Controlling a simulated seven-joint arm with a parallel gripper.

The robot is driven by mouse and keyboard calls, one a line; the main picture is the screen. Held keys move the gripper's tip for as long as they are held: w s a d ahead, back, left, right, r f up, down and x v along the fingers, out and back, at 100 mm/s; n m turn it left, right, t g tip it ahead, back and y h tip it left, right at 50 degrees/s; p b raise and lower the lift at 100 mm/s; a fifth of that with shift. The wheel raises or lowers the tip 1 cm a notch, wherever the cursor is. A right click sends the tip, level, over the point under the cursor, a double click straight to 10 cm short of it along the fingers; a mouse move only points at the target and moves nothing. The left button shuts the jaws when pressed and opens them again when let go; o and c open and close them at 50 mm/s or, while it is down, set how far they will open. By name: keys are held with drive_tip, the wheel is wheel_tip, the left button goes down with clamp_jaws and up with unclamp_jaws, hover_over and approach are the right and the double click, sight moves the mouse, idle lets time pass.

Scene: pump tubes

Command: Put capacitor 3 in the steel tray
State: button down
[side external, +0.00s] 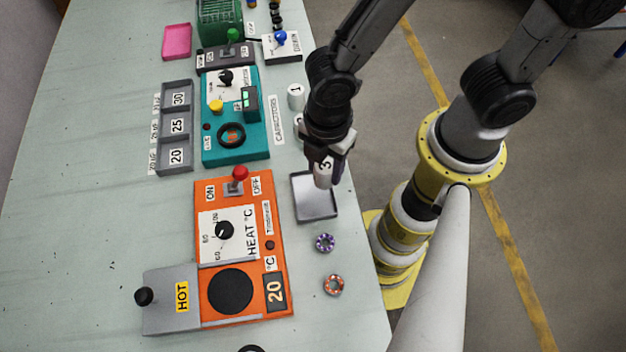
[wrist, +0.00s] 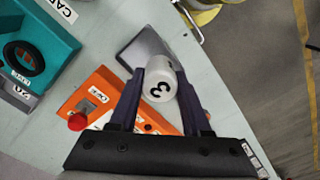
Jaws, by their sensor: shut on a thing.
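Capacitor 3 (side external: 322,175) is a white cylinder marked with a black 3. My gripper (side external: 327,168) is shut on it and holds it at the far end of the steel tray in the side view. In the wrist view, capacitor 3 (wrist: 158,84) sits between the two dark fingers of my gripper (wrist: 155,88). The steel tray (side external: 313,205) is a shallow grey square with a raised rim, and its visible floor is empty. In the wrist view the tray (wrist: 148,47) lies partly behind the capacitor. I cannot tell the exact height of the capacitor above it.
The orange heater box (side external: 240,285) with a red-topped lever (side external: 240,173) stands left of the tray. A teal box (side external: 235,145) stands farther back. Capacitor 1 (side external: 296,92) stands beyond my gripper.

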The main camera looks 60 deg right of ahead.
drive_tip(key=shift+w+a+f, duration=0.3)
drive_tip(key=shift+f, duration=0.25)
drive_tip(key=shift+w+a+f, duration=0.3)
drive_tip(key=shift+f, duration=0.25)
drive_tip(key=shift+w+a+f, duration=0.1)
drive_tip(key=shift+f, duration=0.8)
drive_tip(key=shift+w+a+f, duration=0.1)
drive_tip(key=shift+f, duration=0.75)
drive_tip(key=shift+c, duration=1.8)
unclamp_jaws()
drive_tip(key=shift+f, duration=0.15)
